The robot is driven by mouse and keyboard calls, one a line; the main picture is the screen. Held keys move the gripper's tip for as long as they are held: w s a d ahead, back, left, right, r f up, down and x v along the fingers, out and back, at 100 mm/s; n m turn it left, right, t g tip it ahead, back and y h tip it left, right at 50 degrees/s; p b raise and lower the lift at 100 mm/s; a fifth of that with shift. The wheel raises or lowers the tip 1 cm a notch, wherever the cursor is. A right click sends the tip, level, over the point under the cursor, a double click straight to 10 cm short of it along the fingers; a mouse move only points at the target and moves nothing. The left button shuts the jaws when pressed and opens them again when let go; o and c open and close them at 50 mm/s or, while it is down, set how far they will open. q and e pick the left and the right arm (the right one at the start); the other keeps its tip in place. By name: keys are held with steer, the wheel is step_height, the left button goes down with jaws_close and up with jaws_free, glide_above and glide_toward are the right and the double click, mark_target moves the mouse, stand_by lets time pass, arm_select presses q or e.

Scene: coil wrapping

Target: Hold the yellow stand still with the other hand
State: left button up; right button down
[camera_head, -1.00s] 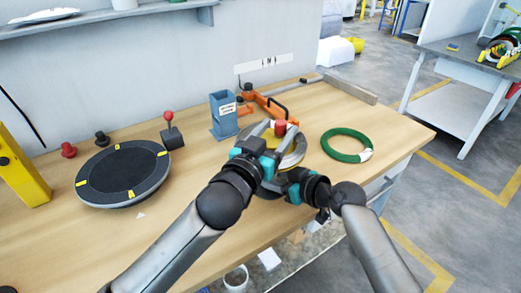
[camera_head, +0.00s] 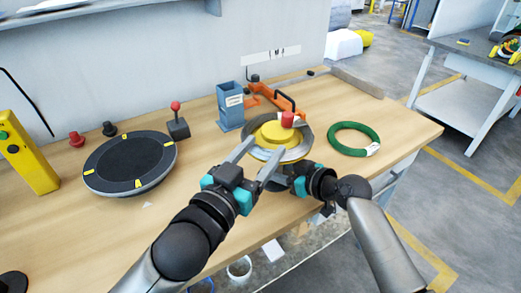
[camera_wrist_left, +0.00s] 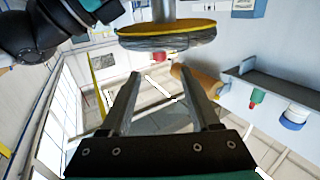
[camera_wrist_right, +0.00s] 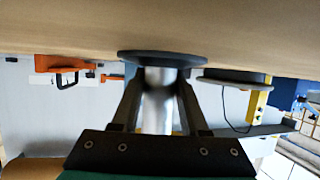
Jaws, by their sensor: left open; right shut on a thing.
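The yellow stand (camera_head: 272,138) is on the bench, with a yellow round top, a grey rim and a red knob (camera_head: 288,119). My left gripper (camera_head: 267,146) is open and empty at the stand's near left side. The left wrist view shows the stand's disc (camera_wrist_left: 165,38) just beyond the open fingertips (camera_wrist_left: 160,82). My right gripper (camera_wrist_right: 157,95) is shut on the silver post (camera_wrist_right: 158,110) of the stand, close to its dark round base (camera_wrist_right: 162,58). In the head view, the right fingers are mostly hidden below the stand's top.
A green ring (camera_head: 350,139) lies to the right. An orange tool (camera_head: 275,99) and a blue holder (camera_head: 231,106) stand behind. A dark turntable (camera_head: 130,160), a red-knobbed lever (camera_head: 177,122) and a yellow button post (camera_head: 25,155) are on the left. Bare bench lies left of my left arm.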

steer(key=shift+r, duration=0.2)
steer(key=c, duration=0.9)
jaws_free()
steer(key=shift+w, duration=0.1)
steer(key=o, duration=0.6)
steer(key=shift+f, duration=0.15)
steer(key=shift+c, duration=0.2)
